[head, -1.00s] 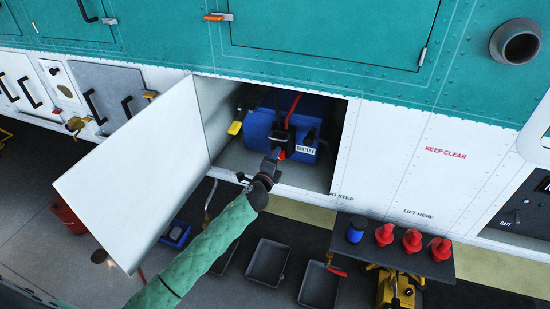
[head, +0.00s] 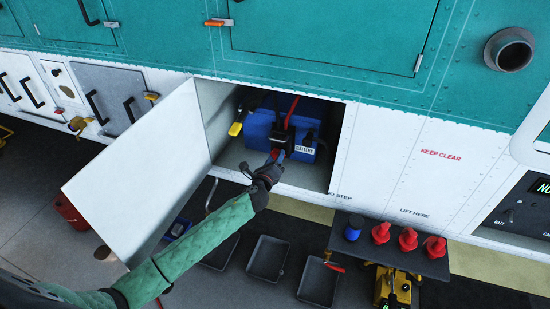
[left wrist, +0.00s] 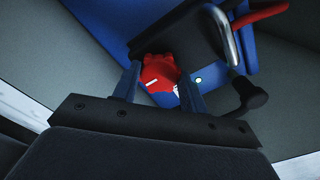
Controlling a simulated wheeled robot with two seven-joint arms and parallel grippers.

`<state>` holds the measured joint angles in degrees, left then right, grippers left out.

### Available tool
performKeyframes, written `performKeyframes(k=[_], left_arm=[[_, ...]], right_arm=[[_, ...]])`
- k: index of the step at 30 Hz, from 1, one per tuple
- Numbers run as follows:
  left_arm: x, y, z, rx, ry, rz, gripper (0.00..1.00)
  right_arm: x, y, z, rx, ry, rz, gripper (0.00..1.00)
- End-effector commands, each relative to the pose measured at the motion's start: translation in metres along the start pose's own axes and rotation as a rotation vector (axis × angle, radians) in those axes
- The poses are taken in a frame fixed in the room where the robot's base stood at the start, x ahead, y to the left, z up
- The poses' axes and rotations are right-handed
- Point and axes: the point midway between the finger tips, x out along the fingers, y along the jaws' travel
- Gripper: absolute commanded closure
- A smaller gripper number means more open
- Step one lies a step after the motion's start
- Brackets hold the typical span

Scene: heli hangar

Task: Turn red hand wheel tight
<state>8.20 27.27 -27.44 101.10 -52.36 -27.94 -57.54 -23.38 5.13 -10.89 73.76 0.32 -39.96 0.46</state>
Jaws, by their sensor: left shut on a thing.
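The red hand wheel (left wrist: 159,75) shows in the left wrist view, on the front of a black connector (left wrist: 180,40) that is fixed to the blue battery (left wrist: 115,18). A small white mark is on the wheel. My left gripper (left wrist: 161,82) is shut on the wheel, one finger on each side of it. In the head view the left gripper (head: 274,160) reaches into the open bay, in front of the blue battery (head: 258,126) with its "BATTERY" label. The wheel is mostly hidden there by the gripper. My right gripper is not in view.
The open white door (head: 140,175) stands left of the bay, close to my left arm. A metal handle (left wrist: 222,35) and a black knob (left wrist: 250,92) are near the gripper. A shelf (head: 395,255) with red and blue caps and several trays (head: 268,258) lie below.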

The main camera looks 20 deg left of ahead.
Motion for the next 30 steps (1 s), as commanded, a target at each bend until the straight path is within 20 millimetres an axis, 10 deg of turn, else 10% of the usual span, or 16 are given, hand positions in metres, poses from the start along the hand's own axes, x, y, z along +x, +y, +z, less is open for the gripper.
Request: performKeyframes(k=[15, 16, 19, 30], left_arm=[[-0.0006, 0.0008, -0.0022, 0.019, 0.002, 0.001, 0.80], [-0.0006, 0.0008, -0.0022, 0.019, 0.002, 0.001, 0.53], [-0.0005, 0.0006, -0.0018, 0.018, 0.002, 0.001, 0.36], [-0.0050, 0.0012, -0.0017, 0.018, 0.001, 0.001, 0.36]], right_arm=[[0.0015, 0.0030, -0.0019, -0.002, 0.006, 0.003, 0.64], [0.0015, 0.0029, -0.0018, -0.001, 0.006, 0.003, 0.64], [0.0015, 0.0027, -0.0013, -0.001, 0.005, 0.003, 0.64], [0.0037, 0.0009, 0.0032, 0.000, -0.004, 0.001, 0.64]])
